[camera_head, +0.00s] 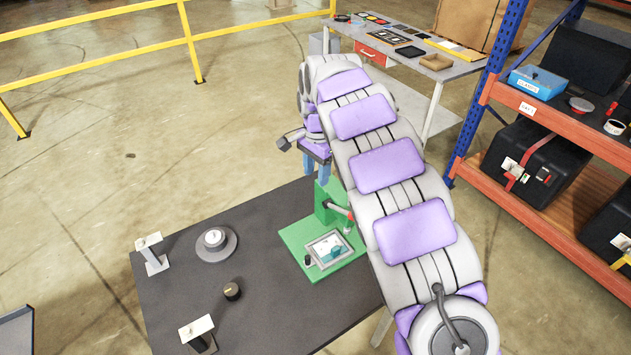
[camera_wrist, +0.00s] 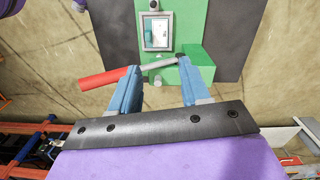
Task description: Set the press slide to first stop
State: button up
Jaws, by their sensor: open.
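The green press (camera_head: 300,237) stands on the dark table, with a grey-framed plate (camera_head: 328,250) on its base. Its lever has a red grip (camera_wrist: 103,79) and a grey rod (camera_wrist: 160,63); part of the red grip shows beside my arm in the head view (camera_head: 349,214). My gripper (camera_wrist: 158,82) has blue fingers, open and apart, with nothing held between them. In the wrist view the left fingertip overlaps the lever where grip meets rod; I cannot tell if they touch. The right finger is beside the green block (camera_wrist: 195,68). My arm partly hides the press in the head view, and I cannot make out the slide.
The dark table (camera_head: 265,290) also holds a round grey dial (camera_head: 214,240), a black knob (camera_head: 232,290) and two small stands (camera_head: 152,255) (camera_head: 199,334). An orange and blue shelf (camera_head: 560,118) stands at right, a workbench (camera_head: 455,70) behind, and a yellow railing (camera_head: 100,25) at upper left.

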jog(key=shift+r, duration=0.2)
jog(key=shift+a, duration=0.1)
jog(key=n+b, duration=0.3)
jog(key=b, duration=0.7)
send_over(307, 256)
notch_tip(307, 256, down, 16)
jog(key=f, duration=0.1)
jog(key=shift+t, duration=0.3)
notch_tip(307, 256, down, 16)
jog(key=shift+f+b, duration=0.25)
jog(key=shift+b, duration=1)
jog(key=shift+c, duration=0.4)
grip_shut()
